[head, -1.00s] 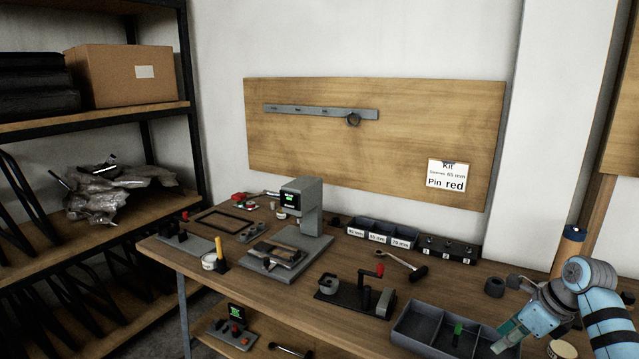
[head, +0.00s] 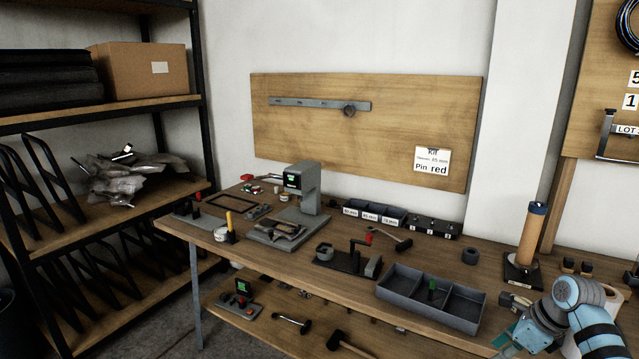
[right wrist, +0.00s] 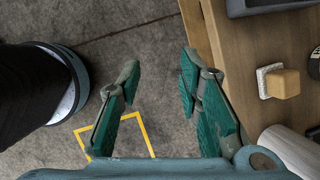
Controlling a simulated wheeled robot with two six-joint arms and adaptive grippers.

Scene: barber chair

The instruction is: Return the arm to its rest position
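My right arm, blue and grey, comes in at the lower right of the head view. Its gripper (head: 510,340) is partly cut off by the bottom edge there, to the right of the grey divided tray. In the right wrist view the two green fingers of the right gripper (right wrist: 160,80) stand apart with nothing between them. They are over the grey floor (right wrist: 150,35), beside the table edge. My left gripper is not in view.
The wooden workbench (head: 340,280) carries a grey divided tray (head: 465,325) holding a green piece (head: 432,287), a grey press (head: 303,195) and a tall tan cylinder (head: 530,235). In the wrist view, a wooden block (right wrist: 283,83) lies on the right.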

